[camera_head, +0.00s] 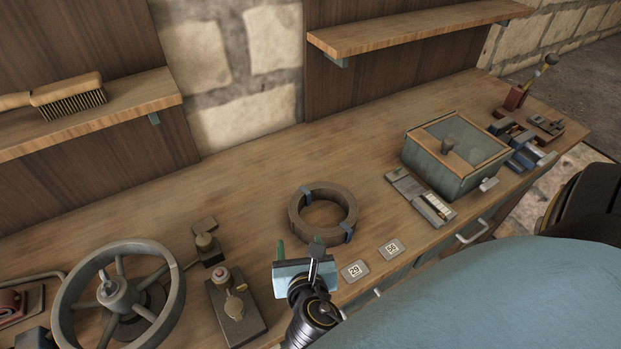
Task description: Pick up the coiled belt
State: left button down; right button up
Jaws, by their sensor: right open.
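The coiled belt (297,222) is a brown-grey ring with blue ties, lying flat on the wooden workbench. My right gripper (297,245) is just in front of the coil, at its near left side in the picture. Its two fingers are spread with nothing visible between them. I cannot tell whether a finger touches the coil. My left gripper is not in view.
Number tags 29 (355,271) and 58 (391,249) lie right of my gripper. A handwheel (120,295) and a small valve block (236,312) stand left. A lidded box (455,155) stands right. The bench (255,180) behind the coil is clear.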

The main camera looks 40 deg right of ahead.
send_near(295, 213)
jog(key=x, duration=0.3)
jog(key=shift+w+d+f, duration=0.2)
jog(key=shift+w+f, duration=0.05)
jog(key=shift+w, duration=0.05)
jog(key=shift+w+d+f, duration=0.1)
jog(key=shift+w, duration=0.1)
jog(key=b+x, duration=0.1)
jog(key=x, duration=0.3)
jog(key=shift+w, duration=0.2)
jog(key=shift+w+d+f, duration=0.15)
jog(key=shift+w, duration=0.05)
jog(key=shift+c, duration=0.5)
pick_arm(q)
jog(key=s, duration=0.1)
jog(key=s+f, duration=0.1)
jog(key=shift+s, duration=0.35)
pick_arm(e)
grip_shut()
